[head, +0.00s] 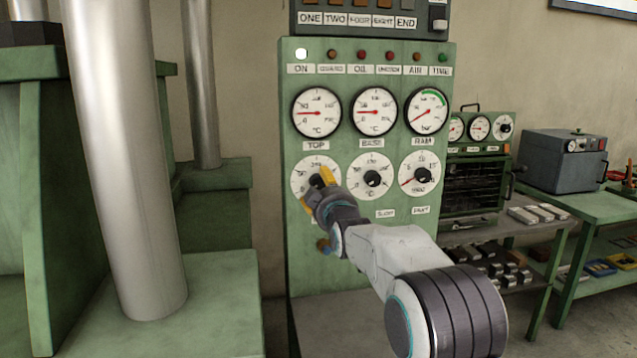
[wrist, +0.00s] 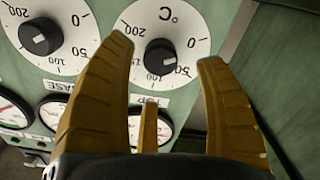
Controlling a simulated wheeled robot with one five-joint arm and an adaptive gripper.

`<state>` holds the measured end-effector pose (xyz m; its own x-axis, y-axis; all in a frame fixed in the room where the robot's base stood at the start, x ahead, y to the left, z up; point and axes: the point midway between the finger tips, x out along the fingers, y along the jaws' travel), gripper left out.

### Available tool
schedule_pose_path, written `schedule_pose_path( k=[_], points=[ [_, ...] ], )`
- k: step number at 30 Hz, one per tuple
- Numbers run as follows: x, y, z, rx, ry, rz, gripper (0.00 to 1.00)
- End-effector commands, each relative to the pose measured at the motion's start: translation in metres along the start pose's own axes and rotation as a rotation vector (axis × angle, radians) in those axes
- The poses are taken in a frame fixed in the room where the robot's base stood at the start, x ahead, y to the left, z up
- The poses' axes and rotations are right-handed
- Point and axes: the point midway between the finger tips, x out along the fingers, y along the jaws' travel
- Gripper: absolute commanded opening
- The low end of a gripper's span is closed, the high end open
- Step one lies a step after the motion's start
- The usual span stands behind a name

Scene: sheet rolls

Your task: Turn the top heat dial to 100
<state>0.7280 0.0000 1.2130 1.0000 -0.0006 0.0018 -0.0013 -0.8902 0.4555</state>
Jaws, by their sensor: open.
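The top heat dial (head: 299,171) is a white round scale with a black knob, on the green panel below the TOP gauge (head: 316,113). In the wrist view the dial (wrist: 193,24) appears upside down. Its black knob (wrist: 160,57) shows between my fingertips, and its white mark points near the 50. My gripper (head: 315,186) has yellow fingers, open in front of the dial's lower part. In the wrist view my gripper (wrist: 167,53) has a finger on each side of the knob, with nothing held. I cannot tell whether the fingers touch it.
The base dial (head: 371,160) and the ram dial (head: 419,160) sit to the right on the same panel. A lit white ON lamp (head: 301,54) is above. Steel columns (head: 125,160) stand at left. A bench with an oven (head: 475,180) stands at right.

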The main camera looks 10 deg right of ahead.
Motion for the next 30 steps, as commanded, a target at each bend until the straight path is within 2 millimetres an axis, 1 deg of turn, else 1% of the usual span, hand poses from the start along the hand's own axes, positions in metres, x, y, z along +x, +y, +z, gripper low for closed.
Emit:
schedule_pose_path(
  k=[1,6,12,18,29,30],
  points=[
    [0.007,0.001,-0.001,0.001,-0.001,-0.001,0.65],
    [0.026,0.0,-0.001,0.001,-0.002,-0.001,0.65],
    [0.041,0.0,-0.001,0.002,-0.001,-0.001,0.65],
    [0.048,0.0,0.0,0.002,-0.001,-0.001,0.65],
    [0.049,0.0,0.001,0.002,-0.002,-0.001,0.65],
    [0.049,0.0,0.001,0.002,-0.002,-0.001,0.62]
  ],
)
